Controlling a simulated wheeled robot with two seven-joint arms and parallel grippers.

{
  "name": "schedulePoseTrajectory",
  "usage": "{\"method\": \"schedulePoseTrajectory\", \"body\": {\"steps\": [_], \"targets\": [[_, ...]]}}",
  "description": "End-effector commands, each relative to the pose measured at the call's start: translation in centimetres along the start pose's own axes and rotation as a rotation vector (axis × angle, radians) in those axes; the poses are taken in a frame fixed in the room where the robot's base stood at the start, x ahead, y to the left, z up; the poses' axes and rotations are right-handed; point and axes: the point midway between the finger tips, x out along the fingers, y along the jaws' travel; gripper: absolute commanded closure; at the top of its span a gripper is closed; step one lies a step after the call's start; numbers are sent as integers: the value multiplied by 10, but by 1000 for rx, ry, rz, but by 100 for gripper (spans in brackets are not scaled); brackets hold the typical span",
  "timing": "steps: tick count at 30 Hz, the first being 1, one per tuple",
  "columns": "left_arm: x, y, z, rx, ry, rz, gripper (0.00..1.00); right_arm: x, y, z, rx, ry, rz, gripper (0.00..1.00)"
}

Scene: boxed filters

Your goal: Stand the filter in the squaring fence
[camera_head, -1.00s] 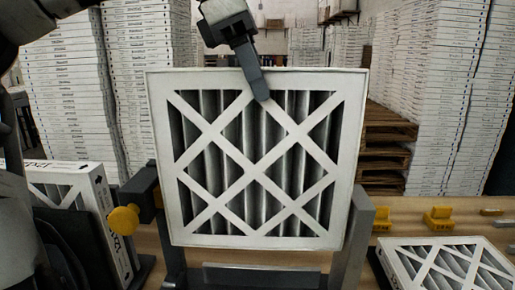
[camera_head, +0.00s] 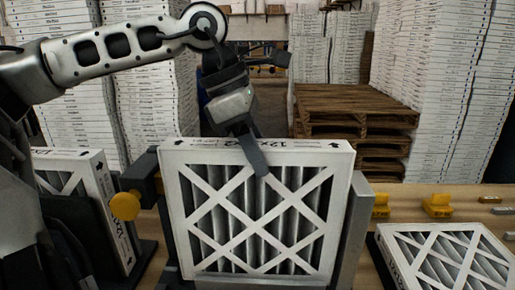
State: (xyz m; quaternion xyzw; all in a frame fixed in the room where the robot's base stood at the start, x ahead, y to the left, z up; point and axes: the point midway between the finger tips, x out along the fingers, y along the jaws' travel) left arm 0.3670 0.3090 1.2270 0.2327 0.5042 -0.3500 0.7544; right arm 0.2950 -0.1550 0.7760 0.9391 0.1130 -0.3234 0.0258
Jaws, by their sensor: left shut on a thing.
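The filter (camera_head: 258,222), a white-framed panel with a lattice over dark pleats, is upright and faces me in the middle of the head view. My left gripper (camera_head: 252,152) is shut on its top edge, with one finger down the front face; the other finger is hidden. The filter is between the sides of the grey squaring fence (camera_head: 350,235), which has a post at right and a dark bracket with a yellow knob (camera_head: 125,206) at left. The filter's bottom is near the picture's lower edge; I cannot tell whether it rests on the fence base. My right gripper is not in view.
Another filter (camera_head: 448,258) lies in a dark tray at the right. More boxed filters (camera_head: 85,190) stand at the left. Yellow blocks (camera_head: 437,205) sit on the wooden bench. Tall filter stacks (camera_head: 440,80) and pallets (camera_head: 355,115) are behind.

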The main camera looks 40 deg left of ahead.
Motion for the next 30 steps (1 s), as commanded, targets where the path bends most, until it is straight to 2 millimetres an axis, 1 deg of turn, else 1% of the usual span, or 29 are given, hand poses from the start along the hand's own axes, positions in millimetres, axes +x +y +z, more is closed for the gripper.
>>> {"method": "schedulePoseTrajectory", "body": {"steps": [10,17,18,20,27,30], "targets": [[8,0,-3,1,-1,1,98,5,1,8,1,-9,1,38],[10,0,-4,1,-1,1,98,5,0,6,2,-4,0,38],[10,0,-4,1,0,0,54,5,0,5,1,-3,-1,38],[10,0,-4,1,0,1,38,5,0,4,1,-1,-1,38],[10,0,-4,1,0,0,38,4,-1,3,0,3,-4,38],[7,0,-3,1,0,0,38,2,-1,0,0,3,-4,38]]}}
